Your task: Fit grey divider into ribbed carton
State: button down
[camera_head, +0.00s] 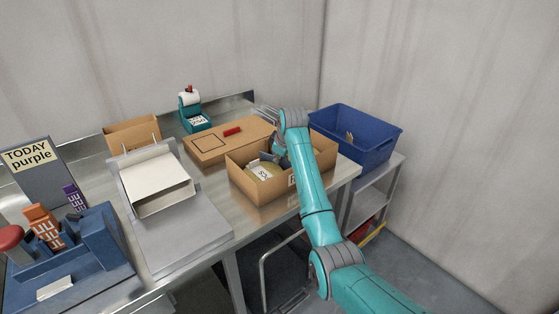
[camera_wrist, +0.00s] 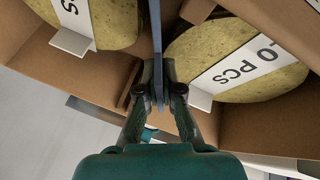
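The brown open carton (camera_head: 262,192) stands near the right end of the steel table. In the wrist view, its wall (camera_wrist: 95,68) has brown rib-like strips (camera_wrist: 129,86) close to the divider. My gripper (camera_wrist: 159,92) is inside the carton's opening, its fingers closed on the thin grey divider (camera_wrist: 157,45), which is seen edge-on. One yellowish round pack with a white label (camera_wrist: 112,22) lies left of the divider, and another (camera_wrist: 225,50) lies right of it. The divider's lower edge is hidden, so I cannot tell how deep it sits. My arm hides part of the carton in the head view.
A blue bin (camera_head: 370,150) stands on a shelf unit right of the carton. A flat brown box with a red item (camera_head: 233,131) lies behind it. A white tray-like box (camera_head: 160,198) on a grey stand is to the left. A teal label printer (camera_head: 194,118) stands at the back.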

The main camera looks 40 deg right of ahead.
notch_tip(320, 180, up, 16)
jog(key=d+m+g+y, duration=0.1)
jog(key=d+m, duration=0.1)
jog(key=m, duration=0.3)
jog(key=shift+w+y, duration=0.3)
jog(key=shift+w, duration=0.1)
dwell(0.3)
jog(key=shift+r, duration=0.1)
send_over(282, 168)
jog(key=shift+w+d+f, duration=0.1)
jog(key=shift+w+f, duration=0.1)
jog(key=shift+f, duration=1.3)
jog(key=shift+w+d+f, duration=0.1)
jog(key=shift+w+f, duration=0.05)
jog(key=shift+f, duration=1.3)
jog(key=shift+f, duration=3.75)
